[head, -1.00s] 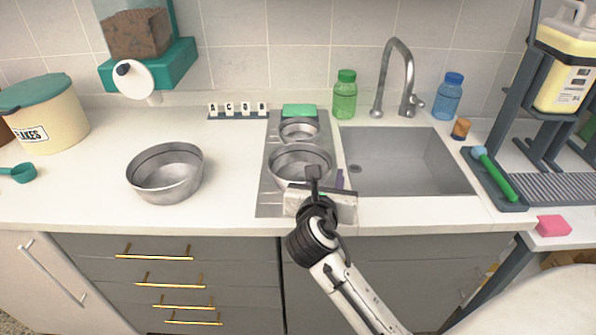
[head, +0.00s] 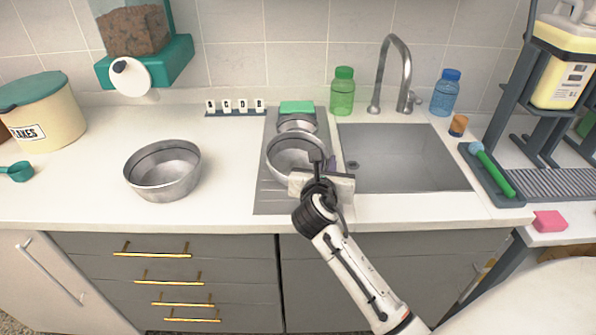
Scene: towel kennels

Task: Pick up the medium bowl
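The medium bowl (head: 286,160), round and metal, is over the grey drainboard (head: 272,200) left of the sink. It looks tilted and slightly raised, its left side higher. My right gripper (head: 318,168) is at the bowl's right front rim and appears shut on it; the fingertips are partly hidden by the gripper body. A larger metal bowl (head: 163,176) stands on the counter to the left. A smaller metal bowl (head: 297,125) sits behind the medium one. My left gripper is not in view.
A green sponge (head: 297,107) is behind the small bowl. The sink (head: 400,160) and faucet (head: 392,75) are to the right, with a green bottle (head: 343,92) behind. Letter blocks (head: 235,107) stand at the back. The counter between the large bowl and drainboard is clear.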

